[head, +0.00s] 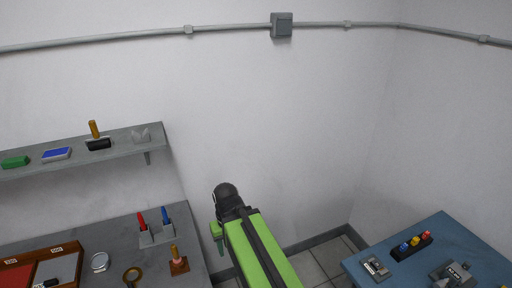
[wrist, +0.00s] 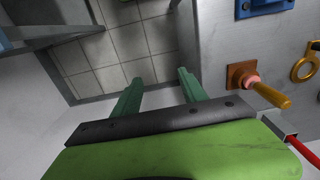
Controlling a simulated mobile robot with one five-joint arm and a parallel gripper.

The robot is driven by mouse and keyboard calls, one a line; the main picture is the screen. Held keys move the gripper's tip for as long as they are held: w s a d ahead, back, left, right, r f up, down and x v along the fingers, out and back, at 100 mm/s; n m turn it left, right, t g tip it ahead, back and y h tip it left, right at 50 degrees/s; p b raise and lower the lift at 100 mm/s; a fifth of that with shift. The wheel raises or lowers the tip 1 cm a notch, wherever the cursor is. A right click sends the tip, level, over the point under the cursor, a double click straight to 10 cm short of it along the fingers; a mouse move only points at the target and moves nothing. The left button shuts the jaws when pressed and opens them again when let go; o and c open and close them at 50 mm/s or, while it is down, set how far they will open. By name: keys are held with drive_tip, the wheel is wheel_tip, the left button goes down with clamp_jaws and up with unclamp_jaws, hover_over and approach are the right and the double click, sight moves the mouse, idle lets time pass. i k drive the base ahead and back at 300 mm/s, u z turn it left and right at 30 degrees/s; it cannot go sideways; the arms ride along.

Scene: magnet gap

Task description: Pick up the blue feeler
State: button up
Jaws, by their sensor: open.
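The blue feeler (head: 167,218) appears to be the blue upright piece in a grey stand (head: 156,238) on the left bench, right of a similar red one (head: 142,221). It is not in the wrist view, where a red rod (wrist: 306,153) shows at the lower right edge. My gripper (wrist: 157,88) is open and empty, its two green fingers apart above the tiled floor. In the head view my gripper is right of the bench and the stand, mostly hidden by my arm.
A wooden-handled tool on a brown base (head: 179,262) and a brass ring (head: 132,275) are on the left bench (head: 100,232). A shelf (head: 120,141) hangs above it. A blue table (head: 440,232) at right bears a black holder (head: 411,247) with coloured pieces.

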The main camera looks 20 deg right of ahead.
sight(403, 247)
drive_tip(key=k, duration=0.6)
drive_tip(key=z, duration=2.6)
drive_tip(key=k, duration=1.65)
drive_tip(key=u, duration=0.55)
drive_tip(key=i, duration=1)
drive_tip(key=u, duration=0.05)
